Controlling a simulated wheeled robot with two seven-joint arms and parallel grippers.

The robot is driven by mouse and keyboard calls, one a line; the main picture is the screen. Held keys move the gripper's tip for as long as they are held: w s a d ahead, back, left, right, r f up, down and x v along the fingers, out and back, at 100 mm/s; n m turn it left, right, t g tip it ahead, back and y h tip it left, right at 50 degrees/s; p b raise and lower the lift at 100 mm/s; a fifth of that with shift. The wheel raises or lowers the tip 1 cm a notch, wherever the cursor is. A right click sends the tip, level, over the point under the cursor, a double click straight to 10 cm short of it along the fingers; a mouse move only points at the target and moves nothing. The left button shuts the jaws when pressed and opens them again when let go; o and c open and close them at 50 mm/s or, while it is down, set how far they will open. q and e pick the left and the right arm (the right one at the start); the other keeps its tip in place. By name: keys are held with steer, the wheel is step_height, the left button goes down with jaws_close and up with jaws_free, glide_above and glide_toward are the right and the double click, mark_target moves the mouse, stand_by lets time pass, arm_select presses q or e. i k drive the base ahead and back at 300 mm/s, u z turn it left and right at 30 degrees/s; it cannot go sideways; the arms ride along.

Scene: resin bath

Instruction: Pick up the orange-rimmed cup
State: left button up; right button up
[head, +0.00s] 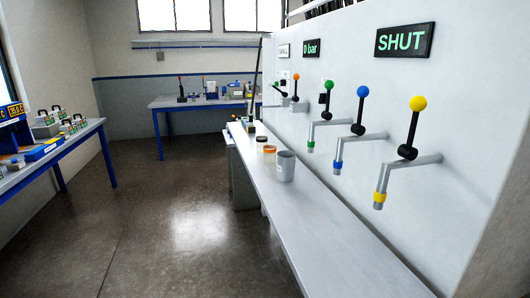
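A small cup with an orange rim (269,154) stands on the long grey bench (325,232) along the right wall. It is just behind and left of a larger grey cup (285,167). Another small pale, yellowish cup (261,143) stands right behind it. The cups stand close together, and I cannot tell whether they touch. Neither of my grippers shows in the head view.
Taps with blue (360,110) and yellow (411,130) knobs jut from the wall over the bench. A sign there reads SHUT (404,41). Blue-framed tables stand at left (50,160) and back (195,103). The near bench and middle floor are clear.

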mark_target(269, 151)
steer(key=u, duration=1.55)
steer(key=i, duration=1.95)
steer(key=z, duration=3.45)
steer(key=i, duration=0.2)
steer(key=u, duration=0.05)
